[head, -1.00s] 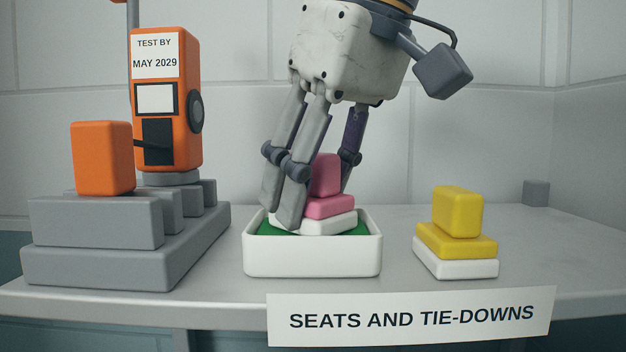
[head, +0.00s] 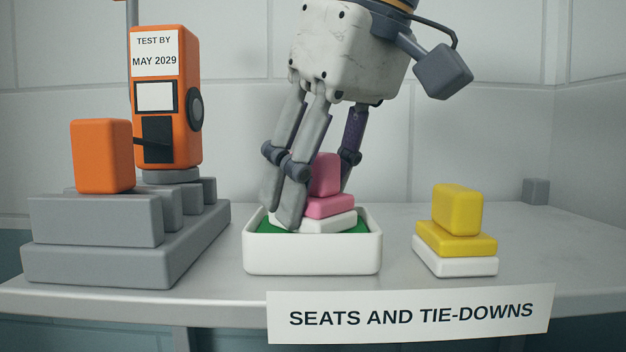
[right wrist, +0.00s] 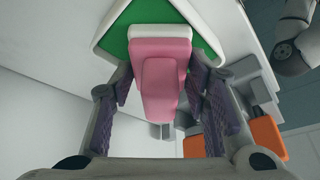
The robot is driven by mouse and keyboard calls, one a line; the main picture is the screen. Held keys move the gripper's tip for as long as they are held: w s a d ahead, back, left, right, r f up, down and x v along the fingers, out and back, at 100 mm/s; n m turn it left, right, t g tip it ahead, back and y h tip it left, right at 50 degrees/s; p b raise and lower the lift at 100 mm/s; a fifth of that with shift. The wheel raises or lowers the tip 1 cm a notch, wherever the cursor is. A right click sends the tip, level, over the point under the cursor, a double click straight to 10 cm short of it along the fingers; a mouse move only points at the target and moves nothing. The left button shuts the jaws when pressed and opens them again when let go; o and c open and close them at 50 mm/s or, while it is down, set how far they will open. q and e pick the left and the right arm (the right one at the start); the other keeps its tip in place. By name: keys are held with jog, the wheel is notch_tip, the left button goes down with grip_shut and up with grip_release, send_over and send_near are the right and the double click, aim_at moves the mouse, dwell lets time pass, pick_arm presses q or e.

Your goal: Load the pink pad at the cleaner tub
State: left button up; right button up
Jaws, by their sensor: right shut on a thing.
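The pink pad (head: 325,176) has an upright pink grip block on a wider pink layer over a white base. It is inside the white cleaner tub (head: 312,256), over the tub's green inside. I cannot tell whether its white base rests on the green. My right gripper (head: 316,192) points down into the tub and is shut on the pad's grip block. Its near fingers hide the pad's left part. In the right wrist view the pad (right wrist: 160,92) sits between the fingers, with the tub's white rim (right wrist: 112,22) beyond. My left gripper is not in view.
A yellow pad (head: 457,232) on a white base stands right of the tub. Grey stepped blocks (head: 95,265) with an orange block (head: 102,156) and an orange tester (head: 182,100) stand left. A sign (head: 410,316) hangs at the front edge.

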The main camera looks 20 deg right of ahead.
jog(key=shift+f, duration=0.1)
jog(key=shift+r, duration=3.55)
